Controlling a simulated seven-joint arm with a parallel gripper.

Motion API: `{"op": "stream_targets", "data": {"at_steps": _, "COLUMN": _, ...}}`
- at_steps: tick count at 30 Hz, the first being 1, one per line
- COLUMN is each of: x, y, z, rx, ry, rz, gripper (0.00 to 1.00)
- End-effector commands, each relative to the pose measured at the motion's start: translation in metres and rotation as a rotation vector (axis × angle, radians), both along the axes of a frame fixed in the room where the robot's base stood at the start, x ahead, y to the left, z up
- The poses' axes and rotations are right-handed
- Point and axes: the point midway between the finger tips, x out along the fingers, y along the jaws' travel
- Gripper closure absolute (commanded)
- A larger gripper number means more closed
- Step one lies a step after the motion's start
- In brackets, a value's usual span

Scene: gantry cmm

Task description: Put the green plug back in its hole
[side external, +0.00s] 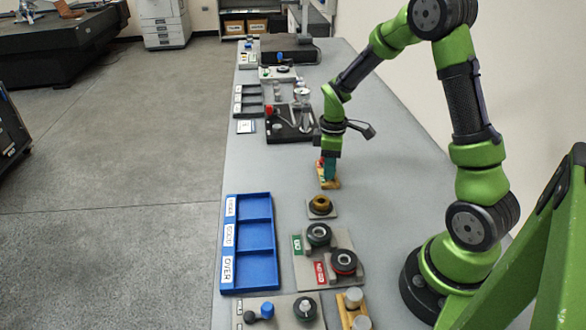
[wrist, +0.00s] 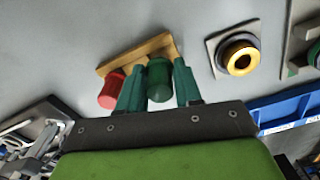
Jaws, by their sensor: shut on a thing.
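My gripper (wrist: 158,82) is shut on the green plug (wrist: 159,72), with a teal finger on each side of it in the wrist view. The green plug's lower end is over the wooden block (wrist: 140,53); I cannot tell whether it is in a hole or just above it. The red plug (wrist: 112,90) stands at the block's left end. In the side view my gripper (side external: 328,170) is down at the wooden block (side external: 331,184), and the red plug (side external: 320,163) shows beside the fingers. The green plug is hidden there by the fingers.
A brass ring on a grey plate (side external: 321,207) is close to the block, nearer the side camera. A blue three-part tray (side external: 262,290) and a plate with green- and red-labelled rings (side external: 325,262) lie nearer still. A black-based stand (side external: 290,132) is behind.

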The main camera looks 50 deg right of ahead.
Motion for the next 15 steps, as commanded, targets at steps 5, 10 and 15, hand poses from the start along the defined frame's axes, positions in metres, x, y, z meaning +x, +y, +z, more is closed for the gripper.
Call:
{"op": "stream_targets", "data": {"at_steps": 5, "x": 0.0, "y": 0.0, "z": -0.0024, "rx": 0.0, "ry": 0.0, "rz": 0.0, "gripper": 1.0}}
{"op": "stream_targets", "data": {"at_steps": 10, "x": 0.0001, "y": -0.0001, "z": -0.0045, "rx": 0.0, "ry": 0.0, "rz": 0.0, "gripper": 1.0}}
{"op": "stream_targets", "data": {"at_steps": 15, "x": 0.0001, "y": -0.0001, "z": -0.0065, "rx": 0.0, "ry": 0.0, "rz": 0.0, "gripper": 1.0}}
